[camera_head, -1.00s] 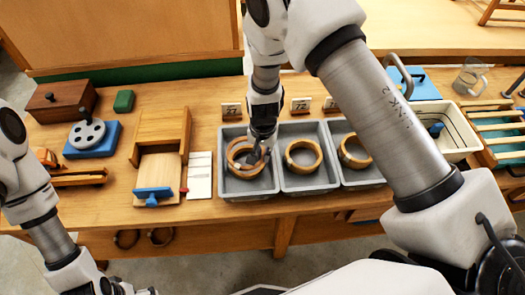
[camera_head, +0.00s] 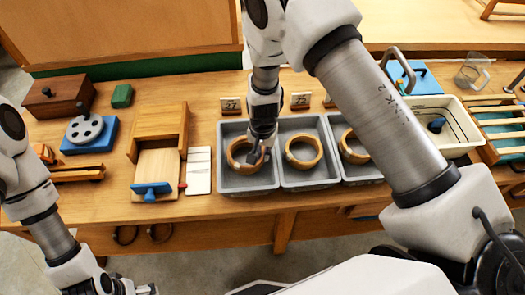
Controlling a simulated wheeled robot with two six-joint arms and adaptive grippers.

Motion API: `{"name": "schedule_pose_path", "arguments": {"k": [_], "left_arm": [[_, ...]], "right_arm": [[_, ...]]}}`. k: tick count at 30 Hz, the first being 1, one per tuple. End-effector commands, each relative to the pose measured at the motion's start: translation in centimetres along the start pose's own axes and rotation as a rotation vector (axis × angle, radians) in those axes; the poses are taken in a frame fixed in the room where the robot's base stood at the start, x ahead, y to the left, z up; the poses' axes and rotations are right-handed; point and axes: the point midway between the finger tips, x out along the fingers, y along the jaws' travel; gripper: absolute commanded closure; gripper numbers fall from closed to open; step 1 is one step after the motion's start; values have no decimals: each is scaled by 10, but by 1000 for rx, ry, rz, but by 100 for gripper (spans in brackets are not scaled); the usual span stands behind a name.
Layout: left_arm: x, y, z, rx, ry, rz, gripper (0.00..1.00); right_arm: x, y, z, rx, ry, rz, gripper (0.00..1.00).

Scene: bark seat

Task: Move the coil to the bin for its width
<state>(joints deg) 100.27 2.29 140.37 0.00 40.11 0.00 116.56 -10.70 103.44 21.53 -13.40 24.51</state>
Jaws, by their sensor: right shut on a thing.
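Three grey bins stand in a row on the wooden bench: a left bin (camera_head: 232,184), a middle bin (camera_head: 309,182) and a right bin (camera_head: 362,173). My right gripper (camera_head: 258,157) reaches down into the left bin. It is shut on the right side of a tan coil (camera_head: 233,153), and its fingers hide part of that side. Another coil (camera_head: 290,158) lies in the middle bin. A third coil (camera_head: 345,150) is in the right bin, partly near my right arm. My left gripper (camera_head: 147,289) is at the bottom edge, mostly cut off.
Small number cards (camera_head: 231,106) stand behind the bins, too small to read surely. Left of the bins are a white card (camera_head: 199,171), a wooden jig (camera_head: 158,160) with a blue clamp, and a blue fixture (camera_head: 90,136). A cream tray (camera_head: 467,145) stands right of the bins.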

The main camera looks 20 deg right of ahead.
Motion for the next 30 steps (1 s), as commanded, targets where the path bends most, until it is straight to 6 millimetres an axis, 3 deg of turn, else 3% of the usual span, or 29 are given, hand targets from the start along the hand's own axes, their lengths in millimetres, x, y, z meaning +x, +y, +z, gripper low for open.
{"name": "schedule_pose_path", "arguments": {"k": [17,18,20,29,30], "left_arm": [[4,0,0,0,0,0,0],[3,0,0,0,0,0,0],[3,0,0,0,0,0,0],[3,0,0,0,0,0,0],[3,0,0,0,0,0,0]], "right_arm": [[6,0,0,0,0,0,100],[6,0,0,0,1,-1,78],[6,0,0,0,1,0,59],[6,0,0,0,0,0,59],[6,0,0,0,0,0,55]]}}
